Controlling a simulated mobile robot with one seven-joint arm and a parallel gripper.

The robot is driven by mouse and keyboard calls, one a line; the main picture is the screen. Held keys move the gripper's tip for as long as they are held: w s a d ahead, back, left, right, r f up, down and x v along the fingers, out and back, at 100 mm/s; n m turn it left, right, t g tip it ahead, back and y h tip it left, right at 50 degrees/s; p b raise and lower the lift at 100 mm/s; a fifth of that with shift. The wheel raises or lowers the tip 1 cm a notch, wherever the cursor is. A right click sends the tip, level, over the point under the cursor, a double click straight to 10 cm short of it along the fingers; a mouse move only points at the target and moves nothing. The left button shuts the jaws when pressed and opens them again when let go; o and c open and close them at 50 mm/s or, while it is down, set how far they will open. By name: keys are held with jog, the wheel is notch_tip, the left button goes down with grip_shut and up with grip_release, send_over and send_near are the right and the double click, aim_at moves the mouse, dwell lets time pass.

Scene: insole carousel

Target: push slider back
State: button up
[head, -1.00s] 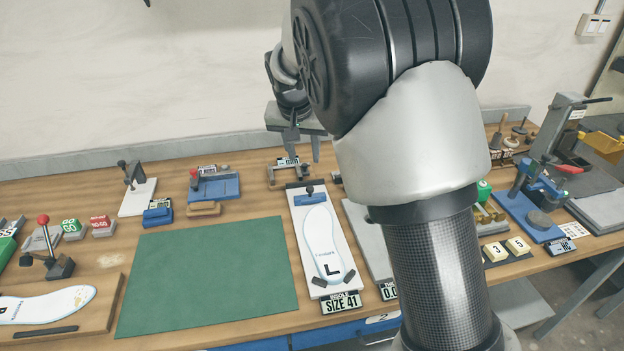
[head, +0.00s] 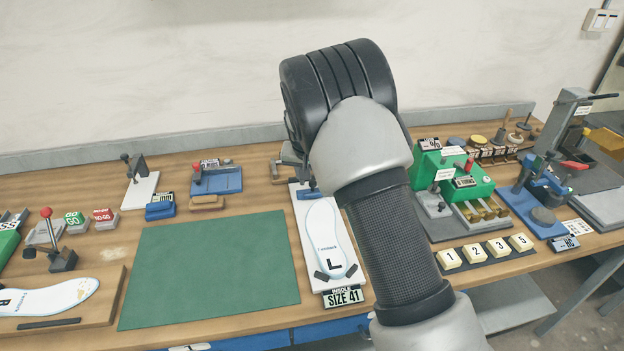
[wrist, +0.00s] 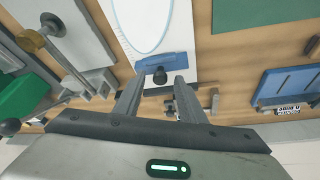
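The blue slider (wrist: 178,65) with a dark knob (wrist: 160,76) sits across the far end of the white gauge board (head: 306,225). In the head view only part of the blue slider (head: 304,194) shows beside my arm. A white insole (head: 327,235) marked L lies on the board. My gripper (wrist: 157,84) is open in the wrist view, its two fingers apart and empty. The knob appears between the fingertips there, but I cannot tell whether they touch it. My gripper is hidden behind my arm in the head view.
A size 41 sign (head: 343,296) stands at the board's front end. A green mat (head: 212,268) lies left of the board. A green fixture (head: 455,172) and several numbered blocks are to the right. A small fixture (wrist: 205,103) stands near the fingers in the wrist view.

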jog(key=shift+c, duration=0.5)
grip_shut()
jog(key=w, duration=0.3)
jog(key=shift+w+a, duration=0.15)
jog(key=shift+a, duration=0.2)
jog(key=shift+w+a+r, duration=0.1)
jog(key=shift+w, duration=0.25)
jog(key=shift+o, duration=0.5)
grip_release()
jog(key=shift+w, duration=0.1)
jog(key=v, duration=1.7)
